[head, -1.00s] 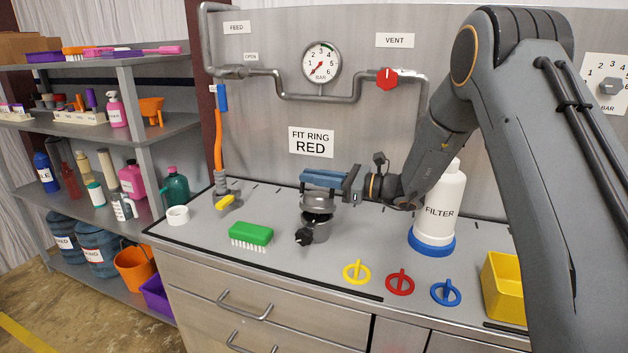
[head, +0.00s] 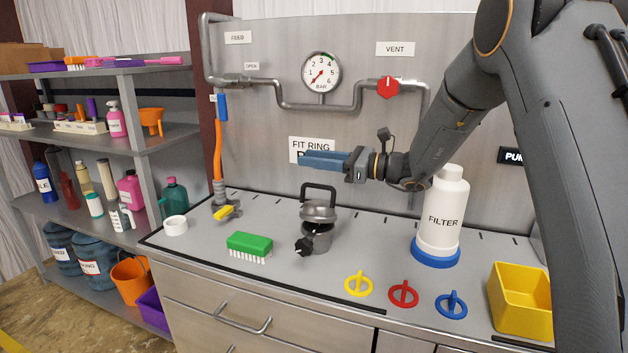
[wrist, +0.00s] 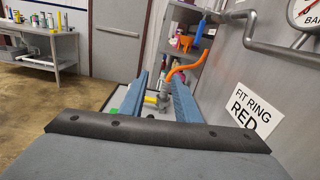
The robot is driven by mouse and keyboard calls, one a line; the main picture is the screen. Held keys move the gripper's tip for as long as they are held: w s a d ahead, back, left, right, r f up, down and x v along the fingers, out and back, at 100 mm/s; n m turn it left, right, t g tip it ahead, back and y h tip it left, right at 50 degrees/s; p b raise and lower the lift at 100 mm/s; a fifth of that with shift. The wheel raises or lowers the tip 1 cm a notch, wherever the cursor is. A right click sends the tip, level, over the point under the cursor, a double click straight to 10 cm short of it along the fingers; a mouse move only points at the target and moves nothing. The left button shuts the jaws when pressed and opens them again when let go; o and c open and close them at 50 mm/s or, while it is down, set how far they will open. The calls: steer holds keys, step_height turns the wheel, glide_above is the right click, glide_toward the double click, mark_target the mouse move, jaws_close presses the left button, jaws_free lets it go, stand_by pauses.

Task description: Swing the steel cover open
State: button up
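The steel cover (head: 319,211) with its black loop handle (head: 319,189) sits above a small steel pot (head: 317,238) on the bench, in the head view. The cover is tilted, and a dark gap shows between it and the pot. A black knob (head: 304,246) sticks out at the pot's front left. My gripper (head: 303,160) is above the handle, apart from it, pointing left. The wrist view shows its two blue fingers (wrist: 159,90) spread with nothing held between them. The cover is not clear in the wrist view.
A green brush (head: 249,245) lies left of the pot. A white filter (head: 442,215) stands at right. Yellow (head: 359,284), red (head: 404,294) and blue (head: 451,304) rings lie in front. A yellow bin (head: 520,300) is at right. Pipes (head: 300,104) run along the back panel.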

steer(key=shift+r, duration=1.2)
